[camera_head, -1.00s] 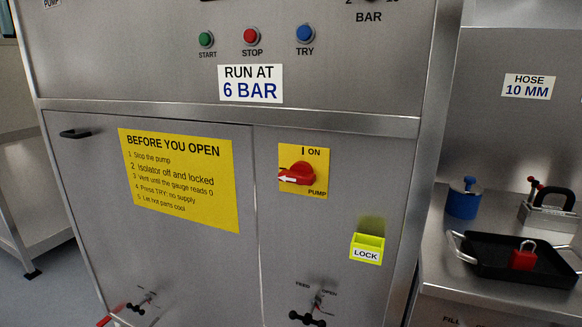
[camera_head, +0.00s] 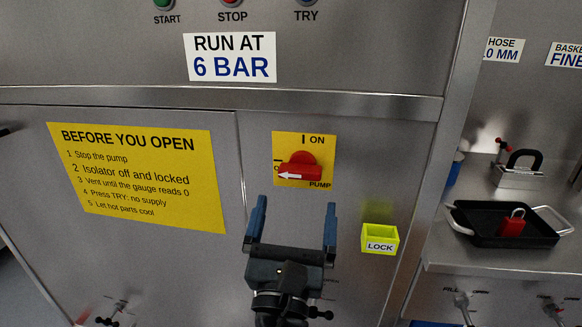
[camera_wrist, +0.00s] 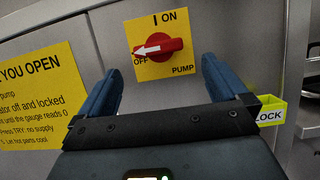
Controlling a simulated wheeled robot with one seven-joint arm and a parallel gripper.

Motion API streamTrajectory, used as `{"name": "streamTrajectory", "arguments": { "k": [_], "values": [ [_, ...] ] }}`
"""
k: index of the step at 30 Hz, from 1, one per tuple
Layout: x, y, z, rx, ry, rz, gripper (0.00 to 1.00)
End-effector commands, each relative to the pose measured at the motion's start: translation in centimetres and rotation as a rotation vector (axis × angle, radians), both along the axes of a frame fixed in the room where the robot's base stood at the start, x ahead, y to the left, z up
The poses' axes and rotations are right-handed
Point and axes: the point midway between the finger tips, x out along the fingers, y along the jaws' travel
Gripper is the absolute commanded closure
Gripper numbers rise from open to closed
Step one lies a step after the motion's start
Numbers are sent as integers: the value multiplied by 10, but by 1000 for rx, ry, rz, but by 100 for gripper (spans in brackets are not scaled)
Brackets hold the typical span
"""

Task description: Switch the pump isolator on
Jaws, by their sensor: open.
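The pump isolator (camera_head: 300,167) is a red rotary knob with a white arrow on a yellow plate marked ON and PUMP. Its arrow points left, and in the wrist view the knob (camera_wrist: 157,48) points at OFF, with ON above it. My gripper (camera_head: 293,218) is in front of the cabinet, just below the isolator in the head view. Its two blue fingers are spread and empty. In the wrist view the knob lies ahead, beyond and between the fingertips (camera_wrist: 158,72), and they do not touch it.
A yellow LOCK box (camera_head: 380,239) is fixed right of the isolator. A yellow instruction sign (camera_head: 140,178) is on the left door. A black tray (camera_head: 483,238) holding a red padlock (camera_head: 512,223) stands on the right bench. Coloured buttons are above the RUN AT 6 BAR label (camera_head: 230,57).

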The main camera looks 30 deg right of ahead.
Motion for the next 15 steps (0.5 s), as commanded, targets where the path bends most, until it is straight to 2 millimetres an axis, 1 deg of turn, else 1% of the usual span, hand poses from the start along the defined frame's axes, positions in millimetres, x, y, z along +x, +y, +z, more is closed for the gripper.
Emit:
{"name": "streamTrajectory", "arguments": {
  "k": [1,5,15],
  "values": [
    [2,1,5,-16,-4,-14,0],
    [7,-3,13,-33,-7,-30,0],
    [44,-30,32,-30,-8,-26,0]
  ]
}}
